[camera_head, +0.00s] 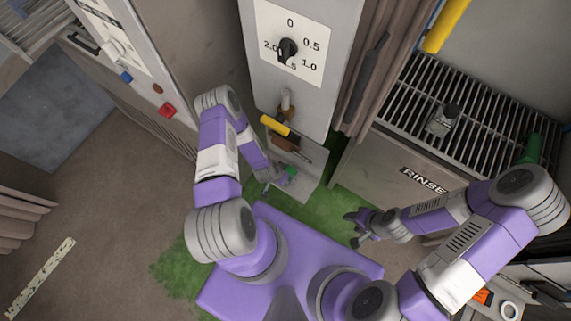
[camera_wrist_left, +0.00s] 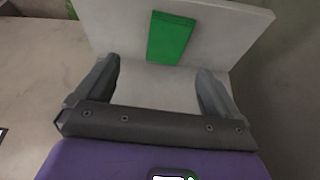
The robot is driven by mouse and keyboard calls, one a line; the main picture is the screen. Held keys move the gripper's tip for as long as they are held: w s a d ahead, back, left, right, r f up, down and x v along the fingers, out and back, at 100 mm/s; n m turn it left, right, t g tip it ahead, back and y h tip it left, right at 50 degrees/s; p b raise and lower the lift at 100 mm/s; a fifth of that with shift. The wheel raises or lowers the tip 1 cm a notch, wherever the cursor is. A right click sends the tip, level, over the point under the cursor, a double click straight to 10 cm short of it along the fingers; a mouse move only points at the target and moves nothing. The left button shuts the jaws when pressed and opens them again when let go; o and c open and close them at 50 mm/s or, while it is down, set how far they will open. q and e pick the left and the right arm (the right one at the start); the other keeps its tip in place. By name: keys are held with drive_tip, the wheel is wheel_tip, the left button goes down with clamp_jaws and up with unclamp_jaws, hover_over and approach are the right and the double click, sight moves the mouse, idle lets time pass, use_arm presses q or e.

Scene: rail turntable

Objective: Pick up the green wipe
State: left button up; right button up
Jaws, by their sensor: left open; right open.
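The green wipe (camera_wrist_left: 171,38) is a flat green rectangle on a pale grey surface (camera_wrist_left: 225,40) in the left wrist view. In the head view it is a small green patch (camera_head: 291,171) beside my left gripper (camera_head: 278,183), on the low grey shelf under the dial panel. In the left wrist view my left gripper (camera_wrist_left: 158,78) is open and empty. The wipe shows beyond its fingers, between their lines; I cannot tell the exact gap. My right gripper (camera_head: 357,228) is open and empty, low over the green floor patch, away from the wipe.
A panel with a numbered dial (camera_head: 288,50) stands above the shelf, with a yellow handle (camera_head: 275,126) below it. A slatted metal rack (camera_head: 460,105) and a RINSE label (camera_head: 425,181) are at right. Red and blue buttons (camera_head: 168,110) are at left.

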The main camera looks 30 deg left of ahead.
use_arm(q)
drive_tip(key=x, duration=0.2)
drive_tip(key=b+x, duration=0.1)
drive_tip(key=x, duration=0.1)
drive_tip(key=a+b+x, duration=0.1)
drive_tip(key=x, duration=0.2)
drive_tip(key=shift+s+a, duration=0.1)
drive_tip(key=shift+s, duration=0.1)
drive_tip(key=shift+w+f+b, duration=0.2)
drive_tip(key=shift+f+b, duration=0.1)
drive_tip(key=shift+f, duration=0.15)
drive_tip(key=c, duration=1.1)
